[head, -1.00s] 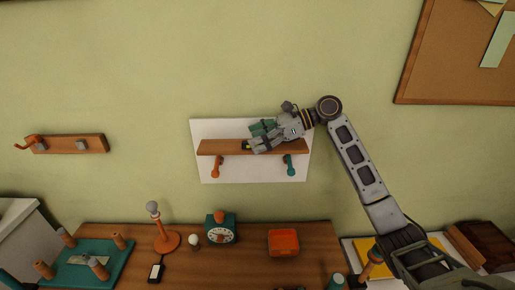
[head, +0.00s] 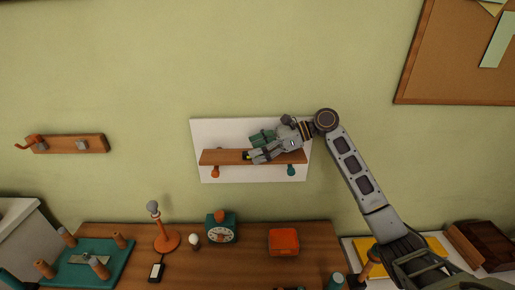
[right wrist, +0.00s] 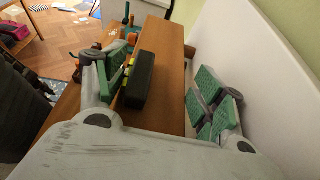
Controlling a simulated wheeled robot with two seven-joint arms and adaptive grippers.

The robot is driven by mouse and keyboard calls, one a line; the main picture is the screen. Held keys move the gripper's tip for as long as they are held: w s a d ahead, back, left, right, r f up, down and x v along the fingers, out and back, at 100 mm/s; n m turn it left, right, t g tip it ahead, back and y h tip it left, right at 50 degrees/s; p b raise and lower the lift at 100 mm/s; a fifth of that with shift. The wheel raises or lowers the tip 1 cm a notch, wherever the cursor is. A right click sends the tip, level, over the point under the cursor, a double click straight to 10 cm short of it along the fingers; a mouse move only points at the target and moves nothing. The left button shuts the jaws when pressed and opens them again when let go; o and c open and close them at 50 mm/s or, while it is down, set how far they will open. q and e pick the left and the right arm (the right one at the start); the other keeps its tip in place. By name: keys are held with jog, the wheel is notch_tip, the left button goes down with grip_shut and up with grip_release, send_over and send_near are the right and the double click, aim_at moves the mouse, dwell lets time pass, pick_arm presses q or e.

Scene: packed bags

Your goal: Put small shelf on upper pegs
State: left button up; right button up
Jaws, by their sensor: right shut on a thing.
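The small shelf (head: 222,157) is a brown wooden plank, held roughly level in front of the white panel (head: 208,132) on the wall. An orange peg (head: 216,172) and a teal peg (head: 291,171) show just below its underside, near its ends; I cannot tell whether it touches them. My right gripper (head: 262,152) is shut on the shelf from above. In the right wrist view, its green-padded fingers (right wrist: 160,88) lie on either side of the plank (right wrist: 166,52), one between plank and panel. A dark block (right wrist: 141,80) with yellow marks shows at the plank's front. My left gripper is out of view.
A wooden hook rail (head: 68,144) hangs at left, a corkboard (head: 445,65) at upper right. The wall above the panel is clear.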

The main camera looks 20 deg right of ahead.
jog(key=o, duration=0.9)
jog(key=shift+f, duration=0.15)
jog(key=shift+c, duration=0.2)
jog(key=shift+d+r, duration=0.2)
notch_tip(320, 180, up, 5)
jog(key=b, duration=0.2)
send_over(291, 154)
jog(key=shift+d+f, duration=0.15)
jog(key=shift+f, duration=0.05)
jog(key=shift+f, duration=0.1)
